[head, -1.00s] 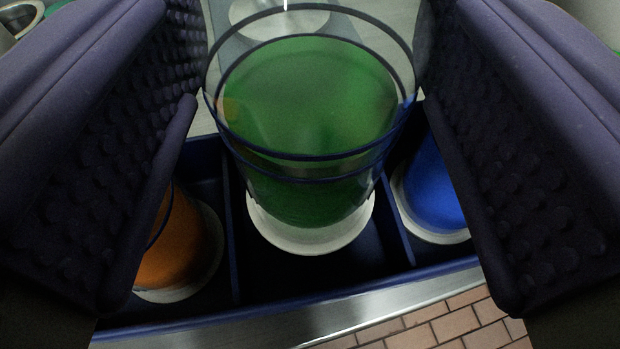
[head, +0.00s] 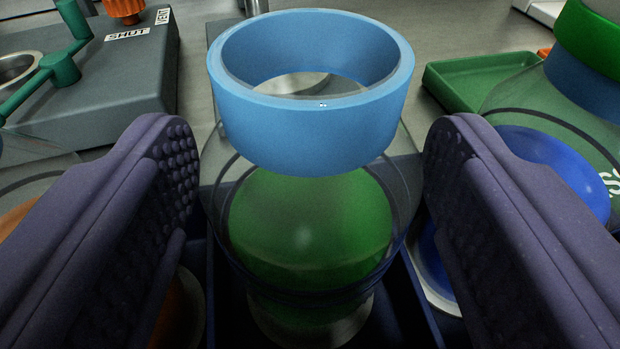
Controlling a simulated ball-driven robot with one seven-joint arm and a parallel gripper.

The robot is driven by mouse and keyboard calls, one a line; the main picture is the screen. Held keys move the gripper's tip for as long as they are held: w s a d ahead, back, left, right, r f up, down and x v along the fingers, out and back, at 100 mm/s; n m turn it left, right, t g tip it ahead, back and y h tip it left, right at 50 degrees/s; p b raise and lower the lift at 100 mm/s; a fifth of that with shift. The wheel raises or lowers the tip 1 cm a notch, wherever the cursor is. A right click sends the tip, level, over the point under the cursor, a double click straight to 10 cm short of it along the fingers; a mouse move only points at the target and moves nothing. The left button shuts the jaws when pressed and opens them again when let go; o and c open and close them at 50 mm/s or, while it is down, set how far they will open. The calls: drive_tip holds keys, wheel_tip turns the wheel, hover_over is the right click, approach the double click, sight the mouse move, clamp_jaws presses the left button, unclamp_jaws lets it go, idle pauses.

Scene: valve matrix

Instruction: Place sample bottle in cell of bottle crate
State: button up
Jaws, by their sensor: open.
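The sample bottle (head: 310,225) is clear, with green contents and a light blue ring (head: 310,135) at its neck. It stands upright in the middle cell of the dark blue bottle crate (head: 405,310). My gripper (head: 311,165) is open, with one purple padded finger on each side of the bottle. Gaps show between the fingers and the bottle, so neither finger touches it. The bottle's base is seen dimly, low in the crate.
A bottle with blue contents (head: 545,165) stands in the right cell, and one with orange contents (head: 180,315) in the left. A grey valve block (head: 90,80) marked SHUT and VENT is at back left. A green tray (head: 480,80) is at back right.

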drive_tip(key=s+r+p, duration=0.2)
drive_tip(key=s, duration=1)
drive_tip(key=shift+r, duration=0.25)
drive_tip(key=shift+w, duration=0.1)
drive_tip(key=w+a+r+m+y, duration=0.1)
drive_tip(key=w+r+y, duration=0.1)
drive_tip(key=w+r, duration=0.65)
drive_tip(key=w+d+r+y, duration=0.1)
drive_tip(key=d+r, duration=0.2)
drive_tip(key=r, duration=0.7)
drive_tip(key=w+d+r, duration=0.1)
drive_tip(key=d+r, duration=0.1)
drive_tip(key=r, duration=0.9)
drive_tip(key=s+d+r+h, duration=0.1)
drive_tip(key=s+d+r, duration=0.3)
drive_tip(key=r, duration=0.3)
drive_tip(key=s+d+r+h, duration=0.1)
drive_tip(key=s+d+r, duration=0.4)
drive_tip(key=r, duration=0.2)
drive_tip(key=s+d+r+n+h, duration=0.1)
drive_tip(key=s+d+r, duration=0.3)
drive_tip(key=r, duration=0.3)
drive_tip(key=shift+s+d+r, duration=0.2)
drive_tip(key=shift+s+r, duration=0.05)
drive_tip(key=shift+s, duration=0.15)
